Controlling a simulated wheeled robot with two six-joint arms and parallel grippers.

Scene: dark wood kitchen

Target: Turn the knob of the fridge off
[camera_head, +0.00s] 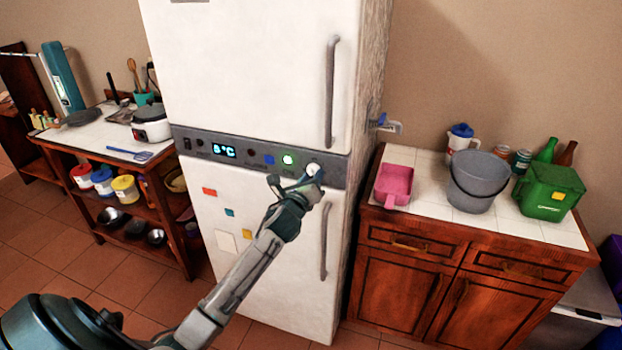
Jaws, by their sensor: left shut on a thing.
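The white fridge (262,75) stands in the middle, with a grey control panel (240,152) between its two doors. The panel has a display reading 8°C, several small buttons and a lit green button (288,160). The round pale knob (313,168) is at the panel's right end. My left gripper (309,182) reaches up from the lower left and is shut on the knob; its fingers partly cover the knob's lower side. The knob's exact angle is too small to tell. My right gripper is not in view.
Fridge door handles (331,92) run vertically near the gripper, above and below the panel. A tiled counter (427,163) with a pink scoop, grey bucket and green bin stands right. A wooden shelf table (88,135) with a cooker stands left.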

